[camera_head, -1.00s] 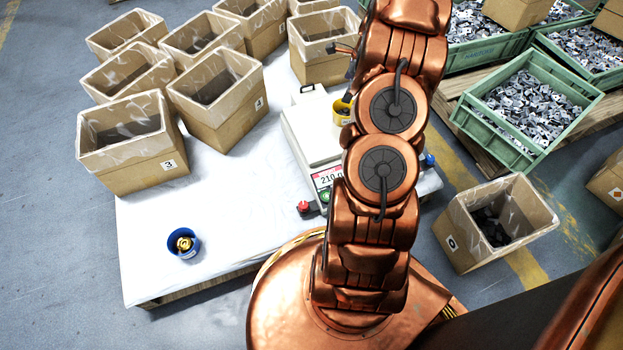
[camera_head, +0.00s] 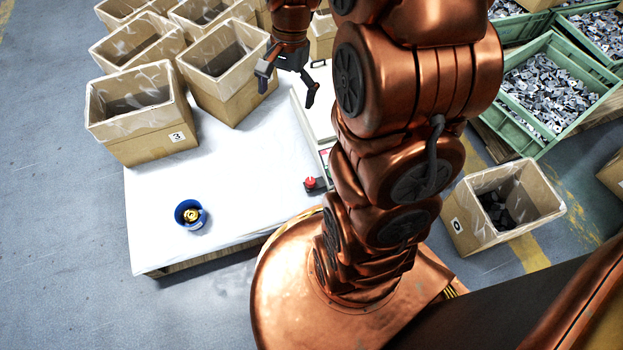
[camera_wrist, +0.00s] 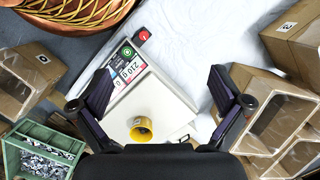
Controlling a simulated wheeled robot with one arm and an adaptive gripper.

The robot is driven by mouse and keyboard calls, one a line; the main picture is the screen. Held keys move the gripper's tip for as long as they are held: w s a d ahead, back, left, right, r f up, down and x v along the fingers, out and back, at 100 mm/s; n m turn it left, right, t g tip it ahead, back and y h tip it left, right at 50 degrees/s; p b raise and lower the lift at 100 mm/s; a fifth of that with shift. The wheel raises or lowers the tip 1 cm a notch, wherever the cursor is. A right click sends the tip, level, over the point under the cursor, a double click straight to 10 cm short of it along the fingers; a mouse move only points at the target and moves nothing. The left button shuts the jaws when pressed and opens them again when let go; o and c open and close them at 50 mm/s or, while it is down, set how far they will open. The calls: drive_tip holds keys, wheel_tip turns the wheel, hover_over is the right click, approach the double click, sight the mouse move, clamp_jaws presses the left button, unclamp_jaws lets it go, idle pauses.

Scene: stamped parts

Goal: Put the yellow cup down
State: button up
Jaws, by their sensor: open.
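The yellow cup (camera_wrist: 140,129) rests on the white plate of the weighing scale (camera_wrist: 152,108), as the wrist view shows. It is hidden behind my arm in the head view. My gripper (camera_head: 287,94) is open and empty, raised above the table beside the scale. In the wrist view my gripper (camera_wrist: 160,95) has its fingers spread wide, with the cup low in the gap between them and apart from both.
A blue cup (camera_head: 181,219) with brass-coloured parts stands on the white-covered table (camera_head: 240,180). Lined cardboard boxes (camera_head: 140,142) crowd the table's far left. A red button (camera_head: 310,183) sits by the scale. Green crates (camera_head: 535,142) of metal parts stand at right.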

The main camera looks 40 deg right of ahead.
drive_tip(key=s+a+r+n+g+h, duration=0.1)
drive_tip(key=s+a+n, duration=0.3)
drive_tip(key=s, duration=0.6)
drive_tip(key=s+a+r+n+g+h, duration=0.1)
drive_tip(key=s+a+r+n, duration=0.1)
drive_tip(key=s+a+n, duration=0.3)
drive_tip(key=s+n, duration=0.3)
drive_tip(key=s, duration=0.3)
drive_tip(key=shift+s+a, duration=0.2)
drive_tip(key=shift+a, duration=0.05)
